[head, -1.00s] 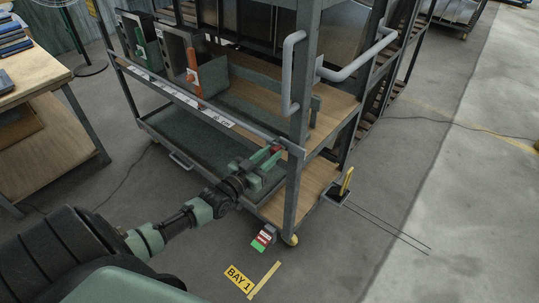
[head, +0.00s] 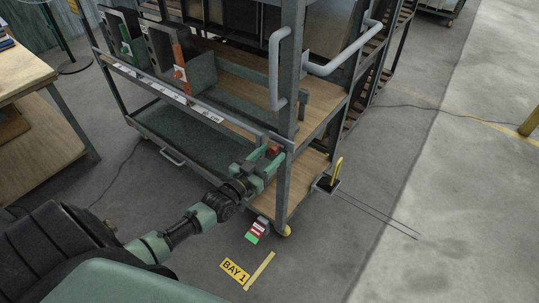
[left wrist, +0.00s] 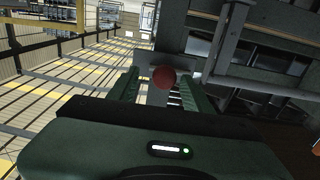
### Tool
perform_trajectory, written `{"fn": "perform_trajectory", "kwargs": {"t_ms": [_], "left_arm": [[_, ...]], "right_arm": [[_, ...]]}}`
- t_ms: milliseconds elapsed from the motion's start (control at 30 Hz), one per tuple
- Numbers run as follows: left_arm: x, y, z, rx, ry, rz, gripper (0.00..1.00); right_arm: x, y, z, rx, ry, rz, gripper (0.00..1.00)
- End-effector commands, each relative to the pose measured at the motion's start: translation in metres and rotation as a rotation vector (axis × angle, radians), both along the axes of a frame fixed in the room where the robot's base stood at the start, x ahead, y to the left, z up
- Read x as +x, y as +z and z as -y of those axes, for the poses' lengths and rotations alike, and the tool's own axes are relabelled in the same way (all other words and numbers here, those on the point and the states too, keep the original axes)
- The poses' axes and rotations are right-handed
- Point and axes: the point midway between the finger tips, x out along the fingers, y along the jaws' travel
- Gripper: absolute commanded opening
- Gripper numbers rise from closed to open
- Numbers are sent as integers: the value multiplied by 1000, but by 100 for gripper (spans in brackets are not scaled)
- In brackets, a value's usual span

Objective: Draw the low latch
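The low latch shows as a red knob (head: 275,149) at the near corner post of the rack cart (head: 290,100), at the end of its lower front rail. In the left wrist view the red knob (left wrist: 164,77) is round and lies between my two green fingers. My left gripper (head: 264,162) is at the knob, its fingers pointing at the post. In the left wrist view my left gripper (left wrist: 160,82) is open, with a finger on each side of the knob and visible gaps. Contact cannot be told. My right gripper is not in view.
A grey pipe handle (head: 279,70) sticks out above the knob. A yellow-handled pedal (head: 335,175) is right of the cart's foot. A small red and green box (head: 257,230) is near the BAY 1 floor sign (head: 235,271). A wooden bench (head: 45,80) stands left. Floor at right is mostly clear.

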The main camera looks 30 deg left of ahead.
Motion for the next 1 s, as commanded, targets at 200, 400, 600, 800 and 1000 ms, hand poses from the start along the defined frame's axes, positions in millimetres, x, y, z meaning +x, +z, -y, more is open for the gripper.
{"fn": "perform_trajectory", "kwargs": {"t_ms": [200,400,600,800,1000], "left_arm": [[-21,-1,-2,-1,0,-2,50],[-55,-1,-3,0,-1,-3,50],[-75,0,-5,0,-1,0,50],[-78,0,-5,0,-1,0,50],[-78,0,-5,0,-1,0,50]], "right_arm": [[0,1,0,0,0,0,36],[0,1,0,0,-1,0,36],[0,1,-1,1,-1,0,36],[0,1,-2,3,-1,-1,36],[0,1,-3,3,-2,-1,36]]}}
